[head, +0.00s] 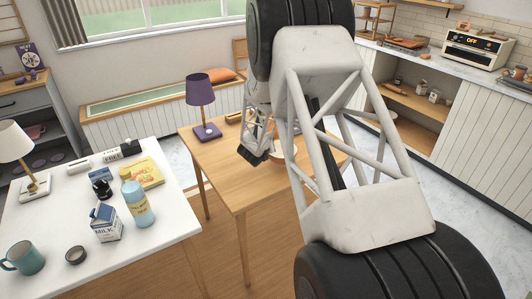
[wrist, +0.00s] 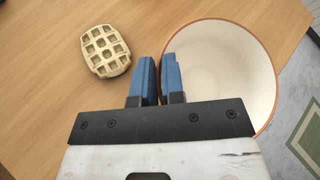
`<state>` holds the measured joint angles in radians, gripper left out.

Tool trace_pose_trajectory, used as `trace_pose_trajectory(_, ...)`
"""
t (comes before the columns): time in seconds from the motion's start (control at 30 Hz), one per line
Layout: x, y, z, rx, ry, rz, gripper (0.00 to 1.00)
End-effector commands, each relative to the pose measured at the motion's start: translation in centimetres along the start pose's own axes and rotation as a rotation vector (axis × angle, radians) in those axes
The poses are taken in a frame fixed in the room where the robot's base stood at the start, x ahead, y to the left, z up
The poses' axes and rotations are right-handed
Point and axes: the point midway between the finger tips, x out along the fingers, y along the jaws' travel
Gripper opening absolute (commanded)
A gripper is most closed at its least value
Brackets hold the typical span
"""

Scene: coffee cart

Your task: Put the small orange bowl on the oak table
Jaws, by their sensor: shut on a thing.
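The small orange bowl (wrist: 222,62), pale inside with an orange rim, fills the right of the wrist view. My gripper (wrist: 158,68) has its blue fingers closed on the near-left part of its rim. In the head view my gripper (head: 252,155) is over the oak table (head: 222,172), and my arm mostly hides the bowl there. The oak wood lies beneath the bowl in the wrist view; I cannot tell whether the bowl touches it.
A waffle (wrist: 106,51) lies on the wood left of the bowl. A purple lamp (head: 203,110) stands at the oak table's back left. The white table (head: 110,265) at left holds a milk carton (head: 105,223), a bottle (head: 138,205) and a mug (head: 25,257). The oak table's front left is clear.

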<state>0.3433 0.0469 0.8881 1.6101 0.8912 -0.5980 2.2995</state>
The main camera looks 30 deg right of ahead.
Motion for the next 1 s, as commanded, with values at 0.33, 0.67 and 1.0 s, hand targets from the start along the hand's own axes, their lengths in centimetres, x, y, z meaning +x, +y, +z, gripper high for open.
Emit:
trace_pose_trajectory(0.33, 0.7, 0.3, 0.4, -0.001, 0.000, 0.000, 0.00)
trace_pose_trajectory(0.67, 1.1, 0.5, -0.3, -0.002, 0.000, 0.000, 0.00)
trace_pose_trajectory(1.0, 2.4, 1.2, -2.5, -0.002, -0.001, 0.001, 0.00)
